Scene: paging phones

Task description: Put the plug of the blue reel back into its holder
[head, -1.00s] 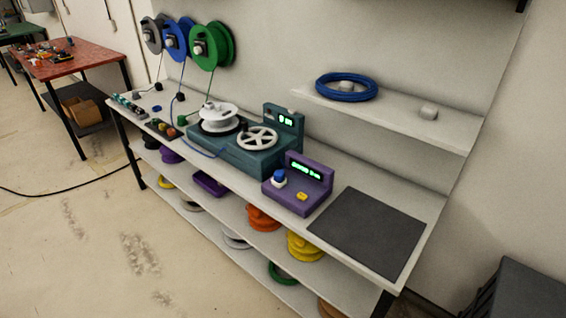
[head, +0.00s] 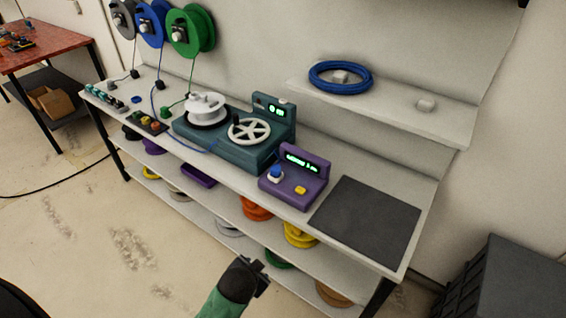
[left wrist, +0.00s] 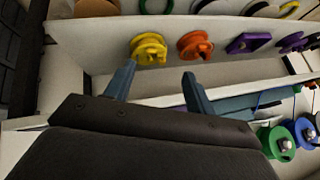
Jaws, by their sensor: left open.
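The blue reel (head: 153,24) hangs on the wall between a grey and a green reel; it also shows in the left wrist view (left wrist: 306,133). Its blue cable (head: 152,62) runs down to the bench beside small dark blocks. A blue line (head: 196,148) also lies along the front of the teal winding machine (head: 232,150). The plug and its holder are too small to tell apart surely. My left gripper (head: 262,279) is low in front of the bench, far from the reel; in the left wrist view (left wrist: 155,88) its fingers are apart and empty. My right gripper is not in view.
A purple box (head: 292,182) with a blue knob and a dark mat (head: 368,220) lie on the bench (head: 405,262). Coloured spools fill the shelves below. A wall shelf (head: 440,128) holds a blue coil (head: 340,78). A dark crate (head: 520,285) stands at right.

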